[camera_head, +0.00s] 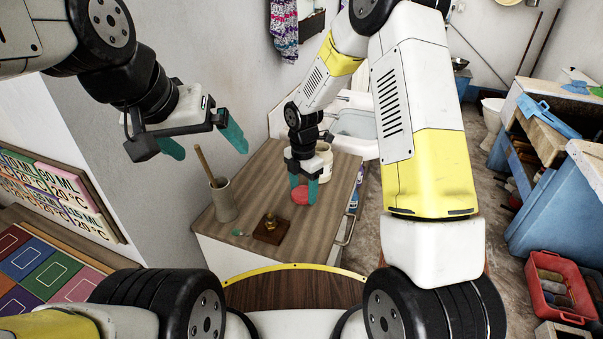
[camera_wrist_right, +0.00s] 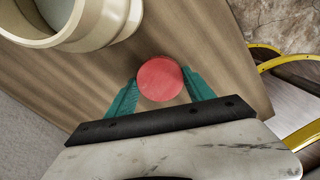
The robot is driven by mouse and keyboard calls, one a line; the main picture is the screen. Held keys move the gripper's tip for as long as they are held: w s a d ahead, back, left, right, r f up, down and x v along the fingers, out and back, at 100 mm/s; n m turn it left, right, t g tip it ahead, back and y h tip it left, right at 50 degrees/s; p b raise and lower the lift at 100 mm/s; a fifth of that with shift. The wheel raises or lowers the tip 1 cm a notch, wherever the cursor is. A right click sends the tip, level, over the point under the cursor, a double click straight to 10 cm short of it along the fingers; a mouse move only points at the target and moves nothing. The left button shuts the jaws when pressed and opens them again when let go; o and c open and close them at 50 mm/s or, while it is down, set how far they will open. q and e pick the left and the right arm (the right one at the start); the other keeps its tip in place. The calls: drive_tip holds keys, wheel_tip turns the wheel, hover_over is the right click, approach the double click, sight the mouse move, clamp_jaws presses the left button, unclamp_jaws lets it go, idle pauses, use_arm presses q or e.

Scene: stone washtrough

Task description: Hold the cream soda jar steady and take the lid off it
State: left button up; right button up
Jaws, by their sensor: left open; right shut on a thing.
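The cream jar (camera_head: 325,160) stands on the wooden counter behind my right gripper, partly hidden by it. In the right wrist view the jar (camera_wrist_right: 72,22) is at the upper left, its mouth open and uncovered. My right gripper (camera_head: 304,188) is shut on a round red lid (camera_head: 299,195), beside the jar and apart from it. The lid (camera_wrist_right: 160,78) sits between the teal fingertips in the wrist view, at or just above the counter; I cannot tell which. My left gripper (camera_head: 203,142) is open and empty, in the air left of the jar.
On the counter (camera_head: 255,190) stand a grey pot (camera_head: 223,200) with a wooden stick and a brown block with a brass piece (camera_head: 271,227). A small green thing (camera_head: 241,233) lies near the front left edge. A white basin (camera_head: 355,122) is behind.

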drive_tip(key=shift+f, duration=0.1)
drive_tip(key=o, duration=1.5)
drive_tip(key=shift+o, duration=0.2)
wheel_tip(320, 180, up, 12)
wheel_tip(320, 180, up, 9)
drive_tip(key=m+t, duration=0.2)
drive_tip(key=m, duration=0.5)
hover_over(303, 193)
drive_tip(key=s+d, duration=0.5)
drive_tip(key=s+d+r+m+t+y, duration=0.1)
drive_tip(key=s+d+r+m+t, duration=0.1)
drive_tip(key=s+m, duration=0.6)
drive_tip(key=s+d+r+m+t+y, duration=0.1)
drive_tip(key=s+d+r+m+t, duration=0.1)
drive_tip(key=s+d+r+m, duration=0.2)
drive_tip(key=s+r+m, duration=0.3)
drive_tip(key=s+m, duration=0.2)
drive_tip(key=m, duration=0.1)
drive_tip(key=shift+s+d, duration=0.2)
drive_tip(key=shift+d, duration=0.05)
